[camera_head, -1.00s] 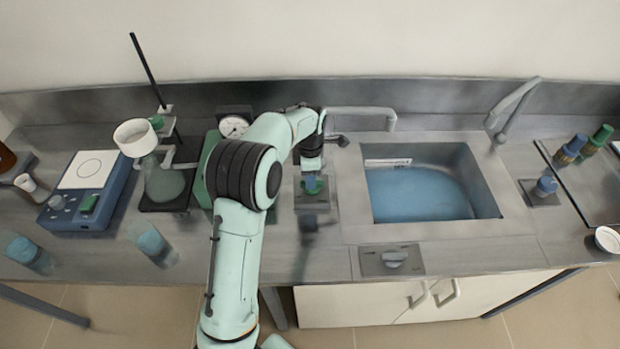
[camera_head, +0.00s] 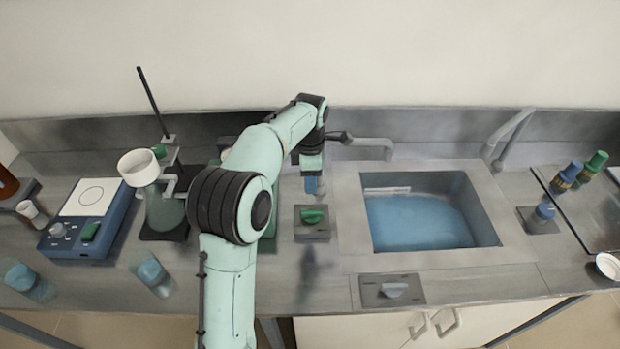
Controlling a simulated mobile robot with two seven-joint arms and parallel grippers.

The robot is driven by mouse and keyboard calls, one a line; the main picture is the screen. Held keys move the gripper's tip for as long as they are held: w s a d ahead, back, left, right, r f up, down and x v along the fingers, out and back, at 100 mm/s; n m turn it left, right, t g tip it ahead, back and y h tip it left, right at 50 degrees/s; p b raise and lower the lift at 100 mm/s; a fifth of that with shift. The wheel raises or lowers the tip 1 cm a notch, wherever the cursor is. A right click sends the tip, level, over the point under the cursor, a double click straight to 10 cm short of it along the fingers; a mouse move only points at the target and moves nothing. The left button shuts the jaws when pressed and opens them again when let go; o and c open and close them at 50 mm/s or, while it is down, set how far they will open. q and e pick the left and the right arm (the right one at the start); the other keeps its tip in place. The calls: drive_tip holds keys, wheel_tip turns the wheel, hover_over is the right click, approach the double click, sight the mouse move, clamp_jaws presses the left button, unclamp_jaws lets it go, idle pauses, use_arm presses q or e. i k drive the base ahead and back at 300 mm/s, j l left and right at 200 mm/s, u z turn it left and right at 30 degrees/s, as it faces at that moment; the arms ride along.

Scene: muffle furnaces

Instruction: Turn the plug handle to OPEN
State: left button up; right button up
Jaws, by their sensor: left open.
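A green handle (camera_head: 312,216) sits on a small grey plate left of the sink and lies roughly across it. A grey handle (camera_head: 394,290) sits on a grey plate (camera_head: 372,299) at the counter's front edge, below the sink. The lettering on both plates is too small to read, so I cannot tell which one is marked OPEN. My left gripper (camera_head: 315,187) points down just behind the green handle, apart from it. It is open and holds nothing; its fingers are small in view. My right gripper is not in view.
The sink (camera_head: 350,222) has a blue basin, with faucets (camera_head: 372,143) behind it. Bottles (camera_head: 566,176) and a dark tray are at right.

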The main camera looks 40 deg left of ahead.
sight(393, 289)
drive_tip(key=k+l, duration=0.75)
drive_tip(key=l, duration=0.25)
